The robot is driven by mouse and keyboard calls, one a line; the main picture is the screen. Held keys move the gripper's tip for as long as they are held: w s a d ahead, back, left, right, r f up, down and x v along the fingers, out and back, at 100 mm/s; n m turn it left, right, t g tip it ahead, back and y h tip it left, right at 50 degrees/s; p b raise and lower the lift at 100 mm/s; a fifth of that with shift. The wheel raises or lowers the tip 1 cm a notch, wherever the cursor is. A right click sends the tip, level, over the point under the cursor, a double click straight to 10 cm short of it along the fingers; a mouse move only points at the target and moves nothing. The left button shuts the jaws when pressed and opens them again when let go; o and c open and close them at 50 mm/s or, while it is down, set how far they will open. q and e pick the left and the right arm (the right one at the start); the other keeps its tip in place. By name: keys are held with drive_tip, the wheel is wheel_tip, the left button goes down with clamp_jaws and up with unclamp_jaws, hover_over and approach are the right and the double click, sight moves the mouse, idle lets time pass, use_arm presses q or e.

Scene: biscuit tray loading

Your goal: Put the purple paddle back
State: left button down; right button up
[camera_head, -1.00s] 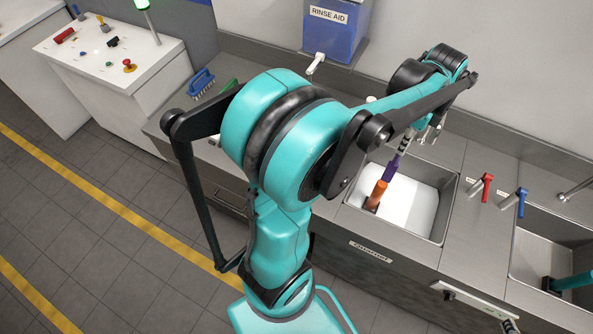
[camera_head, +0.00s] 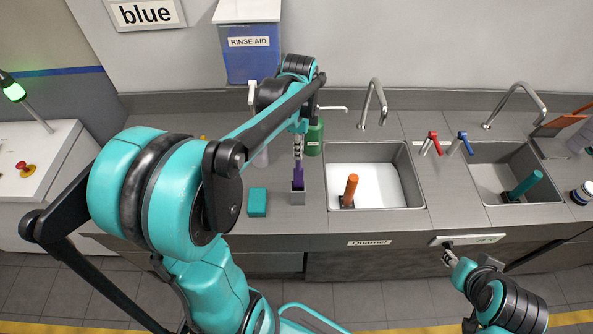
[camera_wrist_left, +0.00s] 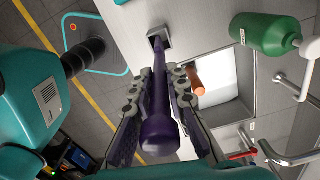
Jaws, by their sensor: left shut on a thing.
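The purple paddle (camera_head: 298,176) hangs upright below my left gripper (camera_head: 298,156), left of the left basin. In the left wrist view the gripper (camera_wrist_left: 160,100) is shut on the paddle (camera_wrist_left: 159,130), whose thick rounded end is near the camera. The paddle's far end is at the mouth of a small grey square holder (camera_head: 298,198), also in the left wrist view (camera_wrist_left: 166,32). How far it sits inside is unclear. My right gripper (camera_head: 449,258) is by the counter front, small; its fingers cannot be made out.
An orange-handled paddle (camera_head: 351,186) stands in the left basin (camera_head: 415,195) of white liquid. A teal-handled one (camera_head: 525,185) stands in the right basin (camera_head: 477,165). A teal block (camera_head: 257,202) lies left of the holder. A green bottle (camera_head: 315,138) stands behind.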

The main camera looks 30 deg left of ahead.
sight(298, 169)
use_arm(q)
wheel_tip(298, 169, down, 4)
drive_tip(key=shift+f, duration=0.15)
wheel_tip(298, 169, down, 4)
drive_tip(key=shift+f+b, duration=0.1)
drive_tip(key=shift+b, duration=0.45)
drive_tip(key=shift+s, duration=0.1)
drive_tip(key=c, duration=1.9)
unclamp_jaws()
drive_tip(key=shift+f, duration=0.15)
drive_tip(key=o, duration=0.4)
drive_tip(key=shift+r, duration=0.2)
